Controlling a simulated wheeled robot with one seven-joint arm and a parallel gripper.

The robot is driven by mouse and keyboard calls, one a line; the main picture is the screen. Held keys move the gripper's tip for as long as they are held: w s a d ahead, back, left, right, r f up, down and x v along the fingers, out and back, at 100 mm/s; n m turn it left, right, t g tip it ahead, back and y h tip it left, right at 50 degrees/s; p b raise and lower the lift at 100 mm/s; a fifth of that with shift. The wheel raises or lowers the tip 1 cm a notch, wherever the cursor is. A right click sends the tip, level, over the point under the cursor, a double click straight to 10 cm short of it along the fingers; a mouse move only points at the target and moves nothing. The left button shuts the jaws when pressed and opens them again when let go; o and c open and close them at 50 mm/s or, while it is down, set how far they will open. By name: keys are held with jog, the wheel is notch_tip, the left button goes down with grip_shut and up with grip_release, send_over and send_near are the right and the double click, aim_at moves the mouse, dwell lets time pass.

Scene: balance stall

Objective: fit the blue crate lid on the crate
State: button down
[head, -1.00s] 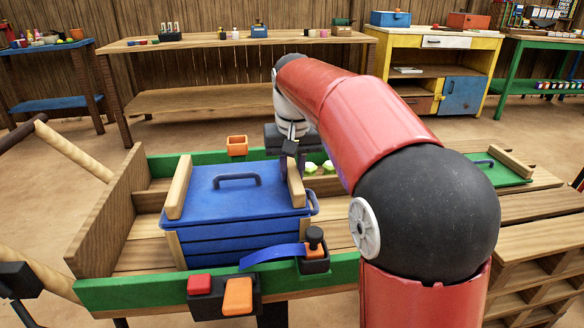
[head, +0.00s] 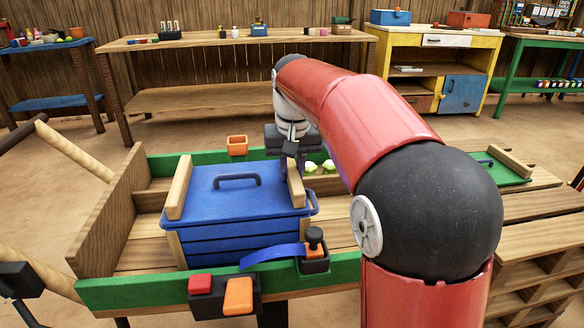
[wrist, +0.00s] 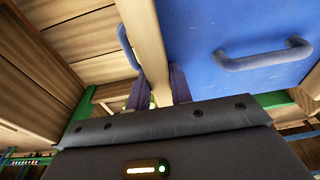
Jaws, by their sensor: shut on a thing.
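The blue crate lid (head: 215,202) has a dark handle in the middle and a pale wooden bar along each side. It lies level over the blue crate (head: 232,245); I cannot tell whether its edges are fully seated. My gripper (head: 291,162) comes down at the far end of the right wooden bar (head: 296,189). In the wrist view its fingers (wrist: 157,88) are shut on either side of that bar, with the blue lid (wrist: 225,28) beside it. My arm hides part of the area right of the crate.
The crate stands in a wooden cart with green side rails (head: 150,293). Red and orange blocks and a black holder (head: 315,261) are along the near rail. Green pieces (head: 328,167) lie behind my gripper.

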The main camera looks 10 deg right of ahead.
dwell(0.3)
jog(key=c, duration=1.2)
grip_release()
jog(key=shift+o, duration=0.2)
